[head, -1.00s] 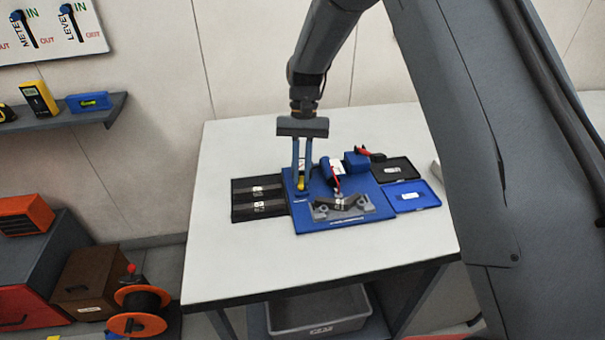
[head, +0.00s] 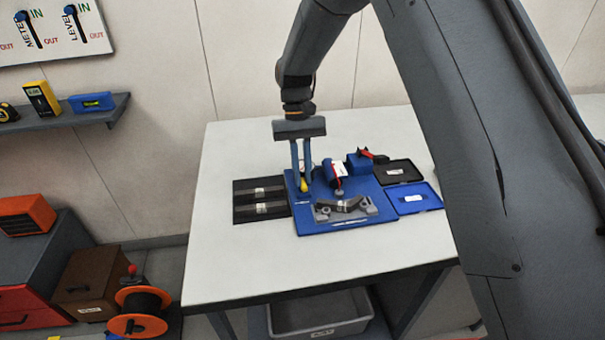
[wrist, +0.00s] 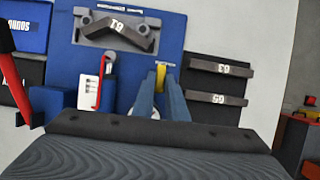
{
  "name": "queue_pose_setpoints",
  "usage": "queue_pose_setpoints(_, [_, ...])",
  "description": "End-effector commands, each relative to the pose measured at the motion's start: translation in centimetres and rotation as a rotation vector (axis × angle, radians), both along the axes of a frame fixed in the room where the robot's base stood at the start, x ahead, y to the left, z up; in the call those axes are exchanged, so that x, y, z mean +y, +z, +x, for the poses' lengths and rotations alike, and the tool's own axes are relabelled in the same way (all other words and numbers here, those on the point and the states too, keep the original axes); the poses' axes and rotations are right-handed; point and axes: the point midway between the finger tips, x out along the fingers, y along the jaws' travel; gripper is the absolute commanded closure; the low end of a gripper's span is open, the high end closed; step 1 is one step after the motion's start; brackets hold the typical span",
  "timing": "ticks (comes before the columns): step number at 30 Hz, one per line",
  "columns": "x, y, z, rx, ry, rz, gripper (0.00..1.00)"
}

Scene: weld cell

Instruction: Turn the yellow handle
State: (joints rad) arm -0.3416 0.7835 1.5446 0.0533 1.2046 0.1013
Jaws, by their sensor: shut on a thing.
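The yellow handle (head: 303,186) stands at the left side of the blue fixture plate (head: 350,224) on the white table. In the wrist view the yellow handle (wrist: 160,75) shows between the fingertips. My gripper (head: 303,180) points down and is shut on the handle. In the wrist view my gripper (wrist: 159,78) has its fingers on either side of the yellow part. The handle's base is partly hidden by the fingers.
A grey angled part (head: 345,207) lies in a holder at the plate's front. A blue block with a red lever (head: 375,155) stands behind. Dark bars (head: 260,200) lie on a black tray at left. Blue and black trays (head: 413,198) lie at right. The table front is clear.

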Motion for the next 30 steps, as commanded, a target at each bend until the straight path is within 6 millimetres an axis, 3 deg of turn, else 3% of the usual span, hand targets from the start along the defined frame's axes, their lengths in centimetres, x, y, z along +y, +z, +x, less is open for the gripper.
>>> queue_pose_setpoints(2, [0.0, 0.2, 0.2, -0.005, 0.002, 0.002, 1.00])
queue_pose_setpoints(3, [0.0, 0.2, 0.2, -0.005, 0.002, 0.002, 0.86])
queue_pose_setpoints(6, [0.0, 0.2, 0.1, -0.005, 0.001, 0.001, 0.69])
queue_pose_setpoints(17, [0.1, 0.4, 0.2, -0.003, 0.000, 0.001, 0.69])
queue_pose_setpoints(30, [0.6, 6.1, 2.7, -0.005, 0.001, 0.001, 0.69])
